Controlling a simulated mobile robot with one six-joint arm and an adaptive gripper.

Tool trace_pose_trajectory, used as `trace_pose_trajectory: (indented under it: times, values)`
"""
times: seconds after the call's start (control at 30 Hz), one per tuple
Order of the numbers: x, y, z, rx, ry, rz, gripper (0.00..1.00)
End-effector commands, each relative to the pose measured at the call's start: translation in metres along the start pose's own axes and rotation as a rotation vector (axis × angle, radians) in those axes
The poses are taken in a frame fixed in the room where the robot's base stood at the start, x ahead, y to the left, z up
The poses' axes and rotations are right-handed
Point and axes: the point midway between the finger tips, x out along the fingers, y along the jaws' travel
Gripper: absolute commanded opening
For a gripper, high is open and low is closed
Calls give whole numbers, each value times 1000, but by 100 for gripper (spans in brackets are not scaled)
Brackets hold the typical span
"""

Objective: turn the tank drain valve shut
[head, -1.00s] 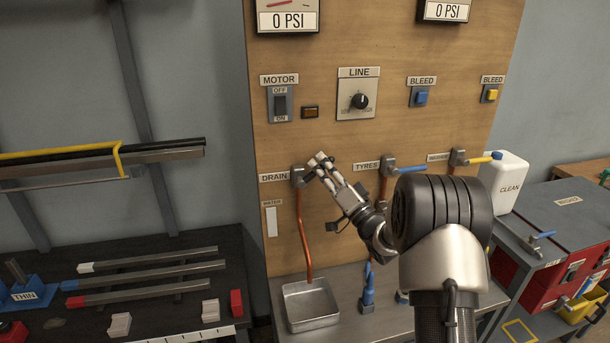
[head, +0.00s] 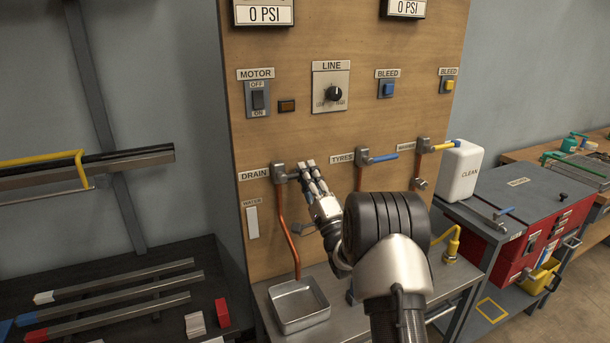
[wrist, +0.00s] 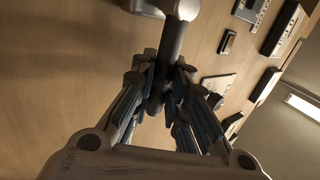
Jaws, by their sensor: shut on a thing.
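The drain valve (head: 279,173) is a grey fitting on the wooden panel, right of the DRAIN label (head: 254,174), with a copper pipe (head: 288,235) running down from it. Its short dark handle (head: 292,176) points right, roughly level, into my gripper (head: 308,166). My gripper is shut on the handle. In the wrist view the grey handle (wrist: 171,45) runs from the rounded valve hub (wrist: 182,8) down between the fingers (wrist: 160,95).
A metal tray (head: 300,304) sits on the bench below the pipe. To the right are the tyres valve with a blue handle (head: 383,158) and another valve with a yellow handle (head: 443,147).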

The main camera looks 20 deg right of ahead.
Motion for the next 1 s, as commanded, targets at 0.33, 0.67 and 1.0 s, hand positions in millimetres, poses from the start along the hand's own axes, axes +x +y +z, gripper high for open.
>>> trace_pose_trajectory:
  times: [0.33, 0.67, 1.0]
  values:
    - [-2, 2, 0, 15, 9, 3, 0]
    - [-1, 2, 0, 14, 9, 3, 26]
    - [-1, 1, 0, 12, 8, 1, 36]
